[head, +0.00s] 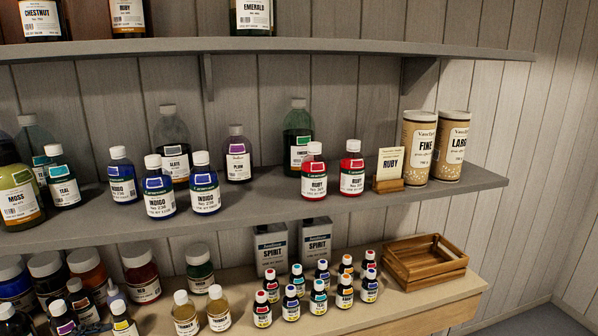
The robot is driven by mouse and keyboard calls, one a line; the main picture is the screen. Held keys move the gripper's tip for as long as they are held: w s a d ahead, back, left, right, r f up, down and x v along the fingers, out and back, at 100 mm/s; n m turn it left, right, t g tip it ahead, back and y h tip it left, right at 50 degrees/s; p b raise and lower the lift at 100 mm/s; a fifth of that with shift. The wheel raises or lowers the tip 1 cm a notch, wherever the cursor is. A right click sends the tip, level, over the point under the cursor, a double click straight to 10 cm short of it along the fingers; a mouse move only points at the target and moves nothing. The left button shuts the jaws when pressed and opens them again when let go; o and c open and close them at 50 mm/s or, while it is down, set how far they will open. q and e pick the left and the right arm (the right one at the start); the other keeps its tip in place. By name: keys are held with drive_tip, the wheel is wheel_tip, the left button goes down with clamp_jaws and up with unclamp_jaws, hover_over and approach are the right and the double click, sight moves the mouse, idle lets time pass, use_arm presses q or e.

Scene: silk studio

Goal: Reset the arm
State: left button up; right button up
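Neither of my grippers and neither of my arms can be made out in the head view. The task names no object. The view faces a grey middle shelf (270,205) with bottles on it. Two red Ruby bottles (313,172) stand upright near its right part, beside a Ruby card (389,164) in a wooden holder. Several blue Indigo bottles (159,190) stand at the left part of the shelf.
Fine (418,147) and Large (450,146) canisters stand at the middle shelf's right end. Below, a wooden counter (400,305) holds small dropper bottles (318,297), two Spirit tins (271,248) and an empty-looking wooden crate (425,262). An upper shelf (300,46) overhangs.

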use_arm(q)
drive_tip(key=s+d+f+m+g+y, duration=0.2)
drive_tip(key=s+d+f+m+g, duration=0.2)
drive_tip(key=s+d+f+m, duration=0.8)
drive_tip(key=s+d+f+m+g+y, duration=0.1)
drive_tip(key=s+d+f+m, duration=0.1)
drive_tip(key=s+m, duration=0.3)
drive_tip(key=s+d+f+m+g+y, duration=0.1)
drive_tip(key=s+d+f+m+g, duration=0.15)
drive_tip(key=s+m, duration=0.25)
wheel_tip(320, 180, down, 25)
drive_tip(key=s, duration=0.2)
drive_tip(key=s+a+f+g, duration=0.2)
drive_tip(key=s+a+f, duration=0.1)
drive_tip(key=s+f, duration=1.4)
drive_tip(key=shift+m, duration=0.4)
